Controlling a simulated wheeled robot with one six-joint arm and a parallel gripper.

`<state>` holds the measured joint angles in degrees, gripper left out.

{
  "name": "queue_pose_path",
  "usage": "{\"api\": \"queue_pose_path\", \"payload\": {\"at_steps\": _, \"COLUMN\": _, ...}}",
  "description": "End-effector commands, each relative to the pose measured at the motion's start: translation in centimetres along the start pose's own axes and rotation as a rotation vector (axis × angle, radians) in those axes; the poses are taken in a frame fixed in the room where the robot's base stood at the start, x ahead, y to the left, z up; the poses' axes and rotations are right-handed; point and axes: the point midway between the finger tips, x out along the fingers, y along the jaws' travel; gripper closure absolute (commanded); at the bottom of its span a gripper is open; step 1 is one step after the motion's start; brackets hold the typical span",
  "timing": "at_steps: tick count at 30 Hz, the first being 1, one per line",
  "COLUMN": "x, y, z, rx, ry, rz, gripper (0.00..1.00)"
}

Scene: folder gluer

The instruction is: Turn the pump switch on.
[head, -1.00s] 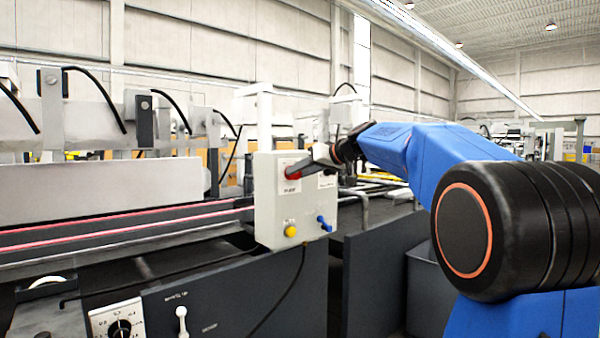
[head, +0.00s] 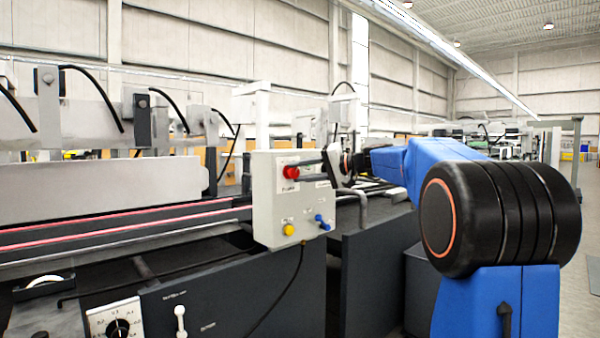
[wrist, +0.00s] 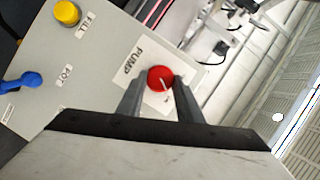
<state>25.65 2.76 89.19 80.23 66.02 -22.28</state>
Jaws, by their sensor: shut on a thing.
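The pump switch is a round red knob (head: 291,172) on the upper part of the grey control box (head: 264,200). In the wrist view the red knob (wrist: 160,79) sits on a white plate marked PUMP, with a pale pointer line slanting across its face. My gripper (wrist: 159,84) has one dark finger on each side of the knob and is shut on it. In the head view my gripper (head: 302,166) reaches the knob from the right. Part of the knob's side is hidden by the fingers.
A yellow button (head: 290,230), labelled FILL in the wrist view, and a blue lever (head: 322,222) are lower on the same box. A dial (head: 119,327) and a white lever (head: 180,320) are on the dark machine panel below. The gluer's rails run left.

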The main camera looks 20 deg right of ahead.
Motion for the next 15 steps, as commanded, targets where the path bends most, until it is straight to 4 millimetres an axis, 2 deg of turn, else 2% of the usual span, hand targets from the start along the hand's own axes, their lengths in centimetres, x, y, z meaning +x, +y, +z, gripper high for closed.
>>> {"api": "queue_pose_path", "payload": {"at_steps": 15, "x": 0.02, "y": 0.23, "z": 0.01, "rx": 0.116, "ry": 0.000, "rz": -0.047, "gripper": 0.90}}
